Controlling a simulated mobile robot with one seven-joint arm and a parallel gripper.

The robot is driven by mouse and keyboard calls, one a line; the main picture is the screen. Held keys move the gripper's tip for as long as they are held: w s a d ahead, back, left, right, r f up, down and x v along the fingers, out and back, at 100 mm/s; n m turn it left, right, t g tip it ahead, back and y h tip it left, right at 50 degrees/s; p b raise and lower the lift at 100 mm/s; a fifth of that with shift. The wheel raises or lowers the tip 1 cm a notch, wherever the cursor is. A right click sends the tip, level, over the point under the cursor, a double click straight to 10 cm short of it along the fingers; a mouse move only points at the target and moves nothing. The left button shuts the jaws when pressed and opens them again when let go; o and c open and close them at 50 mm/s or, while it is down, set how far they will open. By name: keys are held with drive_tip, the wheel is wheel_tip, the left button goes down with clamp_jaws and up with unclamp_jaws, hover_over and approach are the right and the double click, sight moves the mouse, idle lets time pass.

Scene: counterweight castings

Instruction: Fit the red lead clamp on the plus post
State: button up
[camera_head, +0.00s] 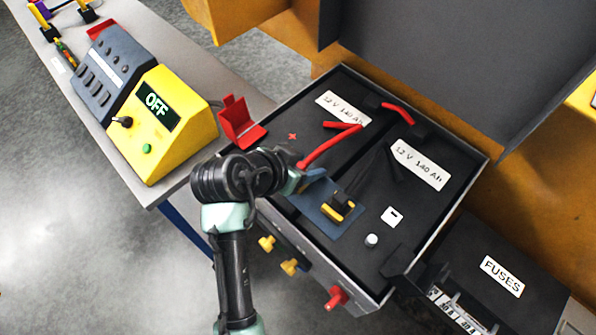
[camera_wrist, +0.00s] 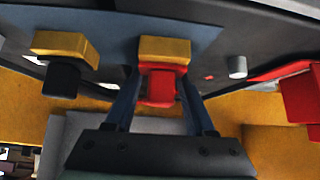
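The red lead clamp (camera_wrist: 162,88), a red block with a yellow jaw, sits between the fingertips of my gripper (camera_wrist: 162,80) in the wrist view. The fingers close against its sides with no clear gap. It is by the blue mat (camera_head: 322,212); whether it touches the mat I cannot tell. In the head view my arm hides most of it, and a red lead (camera_head: 328,148) runs to it. The grey plus post (camera_wrist: 237,66) stands bare to the right in the wrist view, beside a small red mark; my arm hides it in the head view.
A black clamp with a yellow jaw (camera_head: 338,208) lies on the blue mat. The minus post (camera_head: 372,240) stands near the tray's front. An open red cover (camera_head: 240,122) is at the left edge. The yellow box (camera_head: 165,125) reads OFF. A fuse box (camera_head: 500,272) is right.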

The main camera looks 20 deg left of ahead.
clamp_jaws()
